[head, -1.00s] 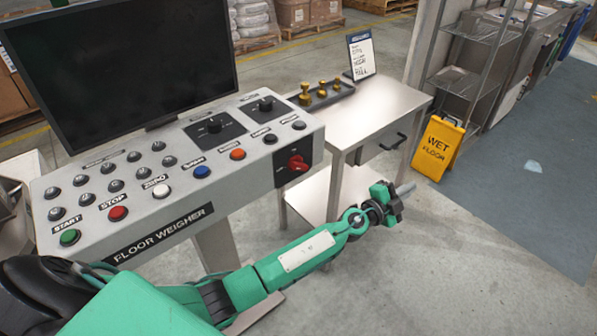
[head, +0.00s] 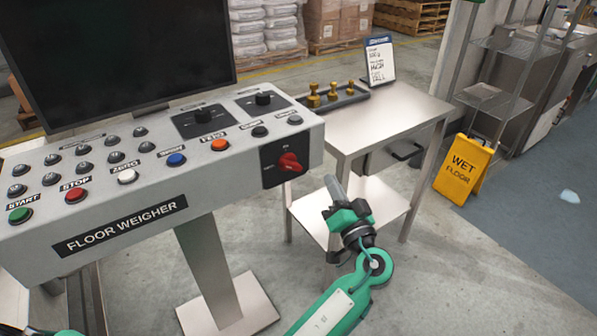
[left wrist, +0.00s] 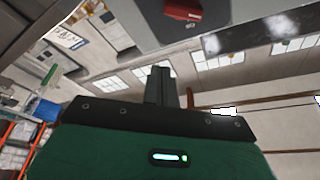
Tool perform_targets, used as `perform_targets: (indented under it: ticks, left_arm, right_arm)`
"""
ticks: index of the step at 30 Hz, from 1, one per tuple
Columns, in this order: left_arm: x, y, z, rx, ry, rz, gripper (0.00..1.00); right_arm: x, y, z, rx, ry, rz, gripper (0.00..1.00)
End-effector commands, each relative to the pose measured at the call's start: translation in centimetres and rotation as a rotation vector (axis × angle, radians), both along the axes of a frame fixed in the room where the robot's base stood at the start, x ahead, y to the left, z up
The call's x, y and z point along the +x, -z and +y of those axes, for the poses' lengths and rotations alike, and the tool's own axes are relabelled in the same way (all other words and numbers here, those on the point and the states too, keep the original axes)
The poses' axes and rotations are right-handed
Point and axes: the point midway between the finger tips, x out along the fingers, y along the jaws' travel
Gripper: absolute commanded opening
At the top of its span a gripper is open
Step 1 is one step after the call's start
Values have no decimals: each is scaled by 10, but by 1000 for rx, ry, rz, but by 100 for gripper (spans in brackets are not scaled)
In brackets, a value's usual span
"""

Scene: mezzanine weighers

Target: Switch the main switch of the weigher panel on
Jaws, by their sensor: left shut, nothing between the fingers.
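The weigher panel (head: 130,235) is a grey sloped console marked FLOOR WEIGHER. Its main switch (head: 290,162) is a red rotary knob on a black plate at the right end of the front face. The small labels around the knob are too blurred to read. My left gripper (head: 334,186) is shut and empty, to the right of and a little below the knob, apart from it, fingers pointing up. In the left wrist view the shut fingers (left wrist: 161,84) point up, with the red knob (left wrist: 184,10) at the top edge. My right gripper is not in view.
A steel table (head: 395,112) with brass weights (head: 333,92) and a sign (head: 380,62) stands right of the panel, behind my gripper. A yellow wet floor sign (head: 463,168) stands further right. Coloured buttons line the panel top below a dark screen (head: 115,55).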

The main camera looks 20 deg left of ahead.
Motion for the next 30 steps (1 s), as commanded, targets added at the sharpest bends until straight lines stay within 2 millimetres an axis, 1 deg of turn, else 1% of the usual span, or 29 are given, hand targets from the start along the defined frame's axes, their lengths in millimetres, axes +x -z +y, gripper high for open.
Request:
perform_targets:
  ticks: [3, 11, 16, 20, 30]
  left_arm:
    - [-4, 1, 2, -11, -18, 2, 0]
    - [-3, 1, 2, -11, -18, 2, 0]
    - [3, -3, 7, -9, -17, 1, 0]
    - [17, -10, 20, -8, -18, 0, 0]
    - [70, -29, 65, -8, -18, 1, 0]
  right_arm:
    - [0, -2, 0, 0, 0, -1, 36]
    - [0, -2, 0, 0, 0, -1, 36]
    - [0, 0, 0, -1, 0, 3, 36]
    - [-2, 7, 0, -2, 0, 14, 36]
    - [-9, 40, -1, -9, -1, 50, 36]
